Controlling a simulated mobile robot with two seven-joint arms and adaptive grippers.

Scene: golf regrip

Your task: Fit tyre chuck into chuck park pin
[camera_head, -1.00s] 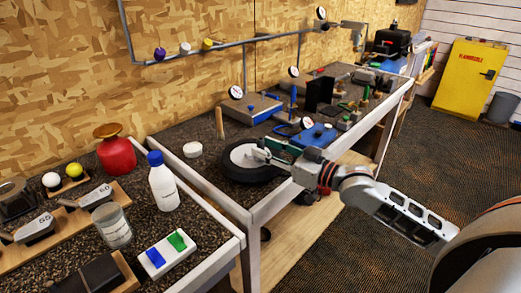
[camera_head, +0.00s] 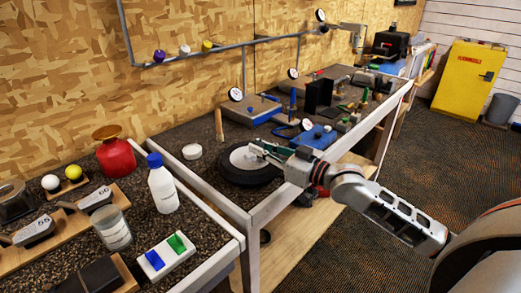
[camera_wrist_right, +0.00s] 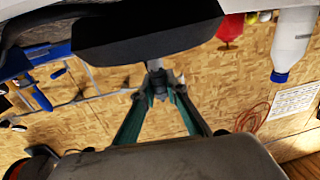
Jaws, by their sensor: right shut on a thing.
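My right gripper (camera_head: 258,150) is over the black tyre with a pale hub (camera_head: 240,158) on the bench. In the right wrist view its fingers (camera_wrist_right: 157,88) come together on a small grey piece, which I take to be the tyre chuck (camera_wrist_right: 154,66). A grey stem runs from this piece towards a large dark shape, probably the tyre (camera_wrist_right: 150,35). In the head view the held piece is too small to make out. I cannot pick out the chuck park pin with certainty. My left gripper is not in view.
A white bottle (camera_head: 162,185) and a red container (camera_head: 115,155) stand on the nearer bench.

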